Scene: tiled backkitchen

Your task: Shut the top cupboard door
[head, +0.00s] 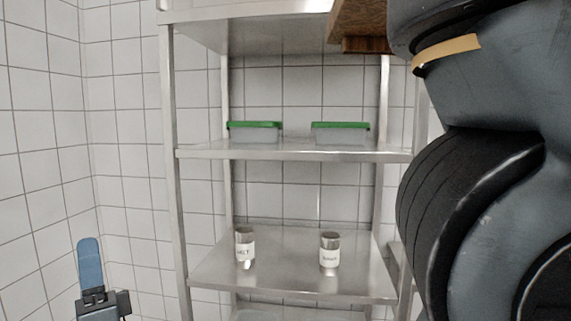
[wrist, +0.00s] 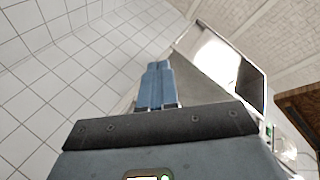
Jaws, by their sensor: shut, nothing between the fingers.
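A brown wooden piece (head: 362,22) hangs at the top right of the head view, partly behind my arm. It looks like part of the top cupboard, but I cannot tell whether it is the door or the body. A brown wooden panel also shows at the right edge of the wrist view (wrist: 300,104). How far the door stands open is not visible. My gripper (head: 89,252) is low at the left of the head view, well away from the wood. Its blue fingers are together and empty in the wrist view (wrist: 157,72).
A metal shelf unit (head: 290,151) stands ahead against the tiled wall. Two green-lidded boxes (head: 253,132) (head: 340,132) sit on its middle shelf. My arm blocks the right side. Open space shows left of the shelf.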

